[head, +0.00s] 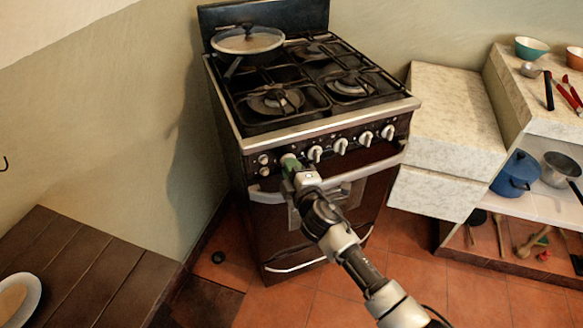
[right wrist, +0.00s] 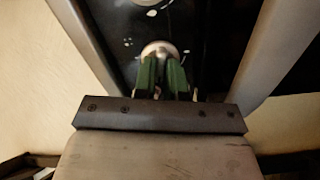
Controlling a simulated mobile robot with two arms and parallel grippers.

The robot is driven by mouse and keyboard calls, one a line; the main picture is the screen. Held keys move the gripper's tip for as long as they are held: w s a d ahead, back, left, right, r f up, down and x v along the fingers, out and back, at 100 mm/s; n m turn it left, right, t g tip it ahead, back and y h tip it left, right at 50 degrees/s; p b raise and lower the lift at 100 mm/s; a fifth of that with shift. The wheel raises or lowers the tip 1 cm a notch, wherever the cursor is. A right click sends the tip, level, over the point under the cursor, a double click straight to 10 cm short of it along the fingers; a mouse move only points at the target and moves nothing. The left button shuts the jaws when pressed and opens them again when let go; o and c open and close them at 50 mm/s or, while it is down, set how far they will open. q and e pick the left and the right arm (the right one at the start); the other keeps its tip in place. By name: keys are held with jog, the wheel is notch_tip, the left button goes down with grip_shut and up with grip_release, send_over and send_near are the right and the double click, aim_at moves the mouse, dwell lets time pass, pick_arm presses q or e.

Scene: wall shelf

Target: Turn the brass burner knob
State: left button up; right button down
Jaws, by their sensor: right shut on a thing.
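The stove (head: 322,130) stands against the wall with a row of knobs along its front panel. My right gripper (head: 290,164) reaches up to the left part of this row. In the right wrist view, its two green fingers (right wrist: 161,76) are shut on a round, shiny burner knob (right wrist: 158,48), whose rounded face shows between and beyond the fingertips. In the head view, the gripper mostly hides this knob. The knob's brass colour is hard to judge in this light. My left gripper is not in view.
Several pale knobs (head: 315,153) continue to the right, and two small round ones (head: 263,158) sit at the left. The oven handle (head: 340,178) runs just below. A lidded pan (head: 248,40) sits on the back left burner. A marbled counter (head: 448,110) is at the right.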

jog(key=shift+n, duration=0.6)
jog(key=c, duration=1.2)
grip_release()
jog(key=shift+s, duration=0.1)
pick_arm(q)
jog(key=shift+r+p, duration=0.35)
pick_arm(e)
jog(key=v, duration=1)
jog(key=shift+s+d, duration=0.1)
jog(key=shift+s, duration=0.2)
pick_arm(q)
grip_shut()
